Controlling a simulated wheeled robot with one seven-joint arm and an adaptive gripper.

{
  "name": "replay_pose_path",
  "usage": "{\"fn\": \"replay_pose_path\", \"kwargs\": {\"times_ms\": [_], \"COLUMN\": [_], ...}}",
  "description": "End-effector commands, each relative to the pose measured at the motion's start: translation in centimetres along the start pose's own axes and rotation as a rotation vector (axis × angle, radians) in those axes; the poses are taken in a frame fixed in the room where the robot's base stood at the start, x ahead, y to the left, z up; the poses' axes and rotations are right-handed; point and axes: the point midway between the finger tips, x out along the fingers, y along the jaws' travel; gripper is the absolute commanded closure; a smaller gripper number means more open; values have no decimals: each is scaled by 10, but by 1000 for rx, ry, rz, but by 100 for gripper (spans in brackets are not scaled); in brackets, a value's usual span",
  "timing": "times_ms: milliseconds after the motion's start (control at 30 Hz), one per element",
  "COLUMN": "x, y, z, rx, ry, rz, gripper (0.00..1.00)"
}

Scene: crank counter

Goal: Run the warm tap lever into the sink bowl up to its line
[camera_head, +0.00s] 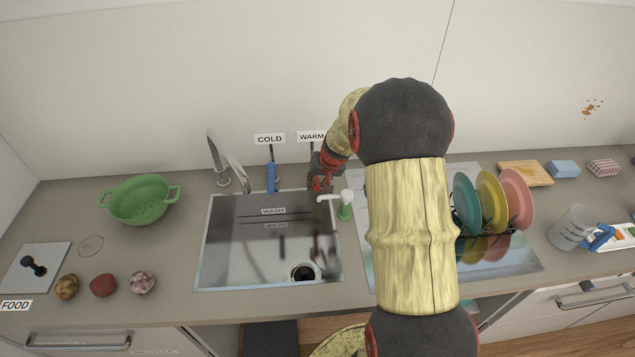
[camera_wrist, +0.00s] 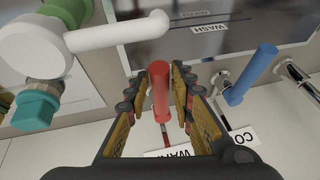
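The red warm tap lever (camera_wrist: 160,92) stands between the two fingers of my gripper (camera_wrist: 157,78) in the wrist view. The fingers are apart, with gaps visible beside the lever. In the head view my gripper (camera_head: 320,182) is at the sink's back right, below the WARM label (camera_head: 312,136), and hides the red lever. The sink bowl (camera_head: 225,262) has a WASH line label (camera_head: 273,211) on its back wall and another label below it. The drain (camera_head: 303,272) looks dark. I see no clear stream from the spout (camera_head: 217,155).
The blue cold lever (camera_head: 271,177) stands left of my gripper. A white and green soap dispenser (camera_head: 345,205) stands close on the right. A green colander (camera_head: 140,199) is left of the sink; a rack of plates (camera_head: 491,203) is right, partly behind my arm.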

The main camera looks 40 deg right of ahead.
Motion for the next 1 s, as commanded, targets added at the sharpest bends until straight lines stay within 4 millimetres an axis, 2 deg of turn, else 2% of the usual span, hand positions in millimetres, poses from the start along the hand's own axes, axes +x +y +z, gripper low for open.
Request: {"fn": "replay_pose_path", "kwargs": {"times_ms": [367, 1000], "x": [0, -1], "y": [0, -1], "z": [0, 0], "rx": [0, 12], "ry": [0, 1], "rz": [0, 5], "gripper": [100, 100]}}
